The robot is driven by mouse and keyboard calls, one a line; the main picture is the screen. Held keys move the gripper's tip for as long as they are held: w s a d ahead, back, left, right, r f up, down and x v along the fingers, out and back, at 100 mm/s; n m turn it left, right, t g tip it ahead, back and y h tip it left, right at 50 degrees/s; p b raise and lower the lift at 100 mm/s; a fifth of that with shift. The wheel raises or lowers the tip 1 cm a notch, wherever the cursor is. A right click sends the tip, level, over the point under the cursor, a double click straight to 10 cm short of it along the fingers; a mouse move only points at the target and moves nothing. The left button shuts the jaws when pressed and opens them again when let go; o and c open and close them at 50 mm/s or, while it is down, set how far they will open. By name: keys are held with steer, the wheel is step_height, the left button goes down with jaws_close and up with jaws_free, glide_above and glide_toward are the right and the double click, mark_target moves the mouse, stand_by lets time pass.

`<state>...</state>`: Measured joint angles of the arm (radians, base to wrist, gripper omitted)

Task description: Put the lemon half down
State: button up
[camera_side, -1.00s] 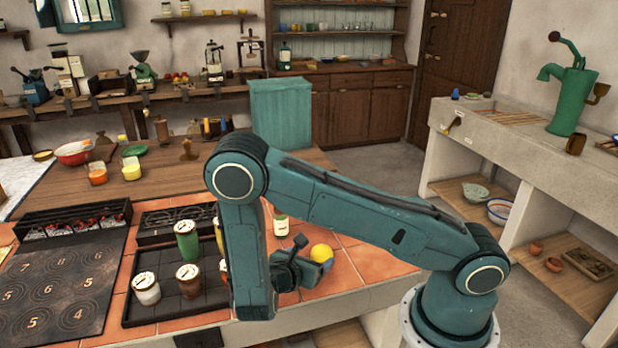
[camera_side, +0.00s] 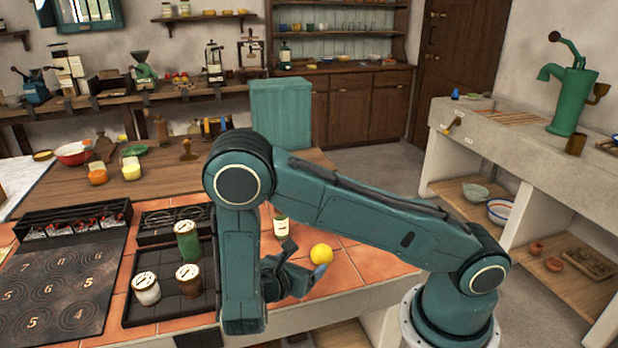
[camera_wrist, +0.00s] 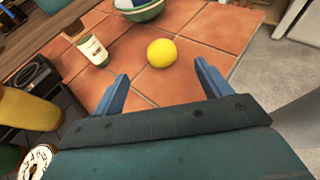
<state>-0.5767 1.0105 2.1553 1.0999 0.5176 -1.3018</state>
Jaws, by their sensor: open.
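In the wrist view the lemon half (camera_wrist: 162,53) sits on the tiles, just beyond and between my blue fingertips. My gripper (camera_side: 304,261) is open, and its fingers (camera_wrist: 160,82) are spread with nothing between them. I see a gap between the fingertips and the lemon half in the wrist view. The side of the lemon half facing the tiles is hidden.
A labelled bottle (camera_side: 280,225) stands behind my gripper and shows left of the lemon half in the wrist view (camera_wrist: 92,50). A bowl (camera_wrist: 140,11) lies at that view's top edge. A dark tray (camera_side: 167,312) with several jars is left of the arm.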

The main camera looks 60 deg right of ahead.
steer(key=shift+r, duration=0.15)
steer(key=shift+r+m+g+y, duration=0.3)
steer(key=shift+r+m+y, duration=0.3)
steer(key=shift+r+m, duration=0.35)
steer(key=s+a+r+m+t+y, duration=0.2)
steer(key=s+r+m+y, duration=0.4)
steer(key=r, duration=0.6)
steer(key=s+a+r+m+t+y, duration=0.2)
steer(key=s+r+m+t+y, duration=0.2)
steer(key=r, duration=0.9)
steer(key=s+m+y, duration=0.2)
steer(key=s+m, duration=0.2)
steer(key=m, duration=0.2)
steer(key=shift+s, duration=0.2)
